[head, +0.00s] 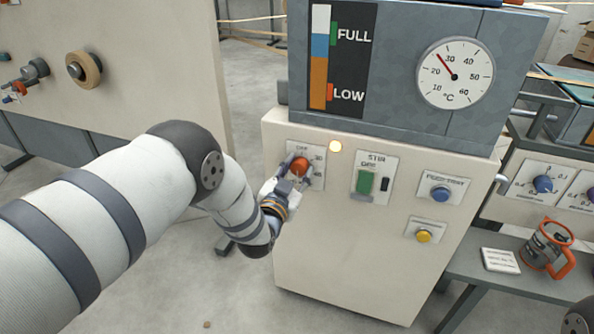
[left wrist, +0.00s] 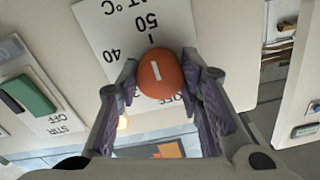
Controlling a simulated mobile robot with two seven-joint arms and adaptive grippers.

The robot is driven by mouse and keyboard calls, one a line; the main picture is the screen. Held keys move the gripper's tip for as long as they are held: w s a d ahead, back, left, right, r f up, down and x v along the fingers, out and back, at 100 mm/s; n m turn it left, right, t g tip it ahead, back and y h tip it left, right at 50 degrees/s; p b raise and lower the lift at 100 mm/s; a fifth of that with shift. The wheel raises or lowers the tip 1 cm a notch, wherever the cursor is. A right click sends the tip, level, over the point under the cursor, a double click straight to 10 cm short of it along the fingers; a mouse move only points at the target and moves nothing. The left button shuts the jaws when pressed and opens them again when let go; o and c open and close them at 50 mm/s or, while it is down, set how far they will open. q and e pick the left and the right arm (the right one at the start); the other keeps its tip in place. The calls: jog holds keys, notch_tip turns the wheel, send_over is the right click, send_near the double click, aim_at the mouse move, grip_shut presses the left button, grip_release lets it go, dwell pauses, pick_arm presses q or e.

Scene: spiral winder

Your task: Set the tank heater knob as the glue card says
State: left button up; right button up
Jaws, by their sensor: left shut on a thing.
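The tank heater knob (head: 300,167) is round and orange-red, on a white plate at the upper left of the cream cabinet. In the left wrist view the knob (left wrist: 160,73) shows a white line roughly in line with the tick by 50. The plate (left wrist: 112,30) also shows 40 and °C; its OFF mark is partly hidden. My left gripper (left wrist: 162,82) is shut on the knob, one finger on each side. It also shows in the head view (head: 291,176). A small white card (head: 499,260) lies on the right shelf; its print is too small to read. My right gripper is not in view.
The tank dial (head: 455,74) has its needle between 20 and 30. A small lamp (head: 335,146) glows beside the knob plate. The green stir switch (head: 365,182), blue button (head: 440,194) and yellow button (head: 424,236) are nearby. An orange-handled jug (head: 547,250) stands at right.

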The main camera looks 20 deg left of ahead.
pick_arm(q)
jog(key=o, duration=1.2)
jog(key=shift+c, duration=0.2)
jog(key=s, duration=1.2)
jog(key=shift+a, duration=0.2)
